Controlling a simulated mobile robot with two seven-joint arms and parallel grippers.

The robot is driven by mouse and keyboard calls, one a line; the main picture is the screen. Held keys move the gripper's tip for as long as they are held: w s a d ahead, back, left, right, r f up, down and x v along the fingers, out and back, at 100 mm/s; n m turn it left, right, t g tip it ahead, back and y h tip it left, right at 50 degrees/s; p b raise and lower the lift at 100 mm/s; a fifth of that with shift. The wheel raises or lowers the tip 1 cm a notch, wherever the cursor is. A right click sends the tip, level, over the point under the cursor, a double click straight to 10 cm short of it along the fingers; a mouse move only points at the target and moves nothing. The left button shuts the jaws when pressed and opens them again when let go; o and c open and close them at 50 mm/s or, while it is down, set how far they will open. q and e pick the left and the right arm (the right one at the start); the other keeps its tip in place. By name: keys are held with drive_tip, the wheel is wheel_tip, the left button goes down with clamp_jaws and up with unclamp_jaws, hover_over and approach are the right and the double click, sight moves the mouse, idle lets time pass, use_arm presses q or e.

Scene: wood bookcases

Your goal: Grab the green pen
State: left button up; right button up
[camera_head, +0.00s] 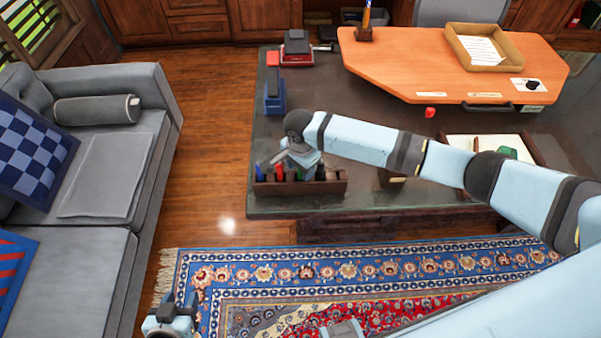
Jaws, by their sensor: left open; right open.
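A brown wooden holder (330,187) stands at the near left corner of the dark desk, with several upright coloured pens in it. A red pen (279,173) shows at its left part; the pens are small and partly covered, so I cannot surely pick out the green one. My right gripper (284,162) is open just above the pens, its arm reaching in from the right. I cannot tell whether it touches any pen. My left gripper (170,318) is open, low at the bottom left over the floor, away from the desk.
The dark desk (330,105) carries a red-and-black stapler-like item (296,48), a blue item (274,95) and a raised orange board (400,65) with a paper tray (455,45). A grey sofa (125,150) stands left. A patterned rug (240,275) lies in front.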

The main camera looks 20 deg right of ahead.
drive_tip(key=shift+f, duration=0.2)
clamp_jaws()
drive_tip(key=shift+r, duration=0.1)
